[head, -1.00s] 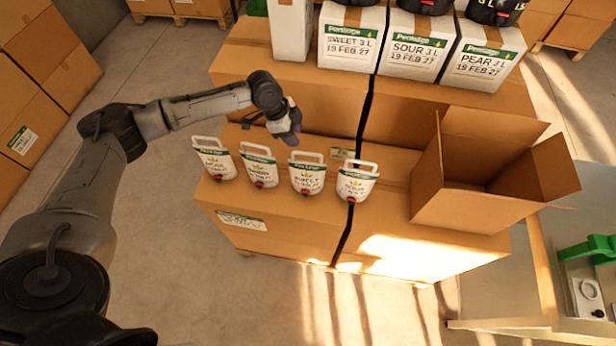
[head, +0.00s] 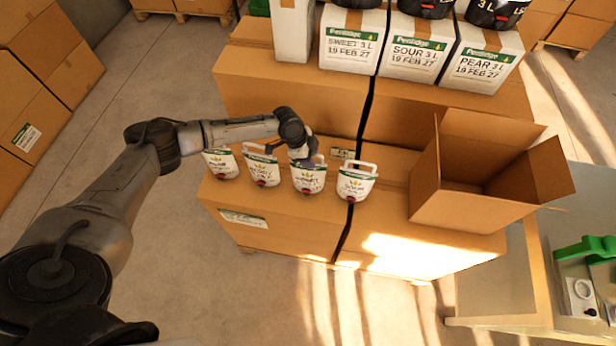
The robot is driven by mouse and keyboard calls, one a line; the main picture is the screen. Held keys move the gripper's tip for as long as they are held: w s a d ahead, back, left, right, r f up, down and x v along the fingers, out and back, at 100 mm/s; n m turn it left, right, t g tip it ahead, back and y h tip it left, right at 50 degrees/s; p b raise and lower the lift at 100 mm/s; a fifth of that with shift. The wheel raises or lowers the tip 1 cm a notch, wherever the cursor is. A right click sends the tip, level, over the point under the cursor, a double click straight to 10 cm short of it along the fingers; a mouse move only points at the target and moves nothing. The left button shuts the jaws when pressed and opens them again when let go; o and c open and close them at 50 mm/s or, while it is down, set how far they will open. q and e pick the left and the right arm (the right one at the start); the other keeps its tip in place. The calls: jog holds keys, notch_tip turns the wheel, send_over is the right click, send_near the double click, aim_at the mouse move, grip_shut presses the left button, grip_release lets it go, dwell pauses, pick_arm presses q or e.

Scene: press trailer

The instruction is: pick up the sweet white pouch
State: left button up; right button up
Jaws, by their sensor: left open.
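Several white pouches with green bands, red taps and white handles stand in a row on the large cardboard box. The sweet white pouch (head: 309,181) looks to be the one second from the right; its lettering is small but seems to read SWEET. My left gripper (head: 307,161) is open at the top of this pouch and hides its handle. I cannot tell whether the fingers are around the handle or only above it. My right gripper is not in view.
Neighbouring pouches stand close by, one at right (head: 355,184) and one at left (head: 262,169). An open carton (head: 470,212) stands further right. White boxes marked SWEET (head: 350,45), SOUR (head: 415,53) and PEAR (head: 483,68) stand behind. A green-handled device (head: 588,247) is at far right.

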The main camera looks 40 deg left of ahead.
pick_arm(q)
jog(key=shift+f, duration=0.25)
grip_shut()
dwell(1.3)
jog(key=shift+w+d+r, duration=0.1)
jog(key=shift+r, duration=0.1)
